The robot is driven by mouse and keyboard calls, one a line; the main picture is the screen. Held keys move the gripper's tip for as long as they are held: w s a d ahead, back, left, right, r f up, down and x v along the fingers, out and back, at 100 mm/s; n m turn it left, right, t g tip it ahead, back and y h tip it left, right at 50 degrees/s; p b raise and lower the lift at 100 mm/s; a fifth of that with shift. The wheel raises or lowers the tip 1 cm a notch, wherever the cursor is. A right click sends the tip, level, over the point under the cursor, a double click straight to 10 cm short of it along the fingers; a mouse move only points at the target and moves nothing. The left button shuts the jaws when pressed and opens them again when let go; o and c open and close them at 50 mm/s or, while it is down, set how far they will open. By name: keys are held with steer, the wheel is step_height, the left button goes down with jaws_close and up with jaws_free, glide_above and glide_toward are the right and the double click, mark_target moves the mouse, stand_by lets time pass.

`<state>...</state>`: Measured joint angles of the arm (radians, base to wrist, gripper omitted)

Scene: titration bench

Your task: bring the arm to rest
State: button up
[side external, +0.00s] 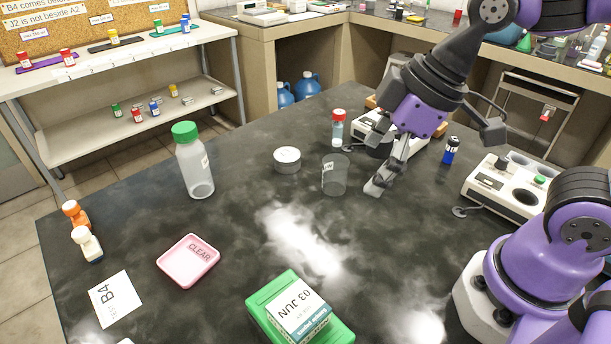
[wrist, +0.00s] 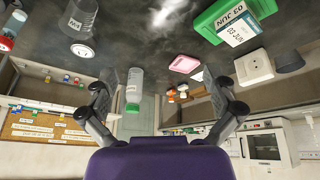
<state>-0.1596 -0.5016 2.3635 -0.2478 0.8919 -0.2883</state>
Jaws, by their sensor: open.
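My gripper (side external: 385,178) hangs low over the dark bench (side external: 245,245), just right of a clear beaker (side external: 334,176). In the wrist view my gripper (wrist: 163,82) has its two fingers spread wide apart, with nothing between them being held. The wrist view looks across the bench and appears upside down. The arm reaches in from the right in the side view. Whether the fingertips touch the bench cannot be told.
A green-capped bottle (side external: 194,165), a white round container (side external: 287,160), a red-capped vial (side external: 338,128) and a blue vial (side external: 451,150) stand around. A pink tray (side external: 188,260) and a green box (side external: 274,312) lie nearer. White devices (side external: 507,188) are at right. The bench's middle is clear.

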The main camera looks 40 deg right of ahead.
steer(key=s+d+m+t+h, duration=0.1)
steer(key=d+m+h, duration=0.1)
steer(key=d+m, duration=0.5)
steer(key=shift+s+d+r+m+t, duration=0.2)
steer(key=shift+d+r+m+t, duration=0.1)
steer(key=shift+d+m, duration=0.15)
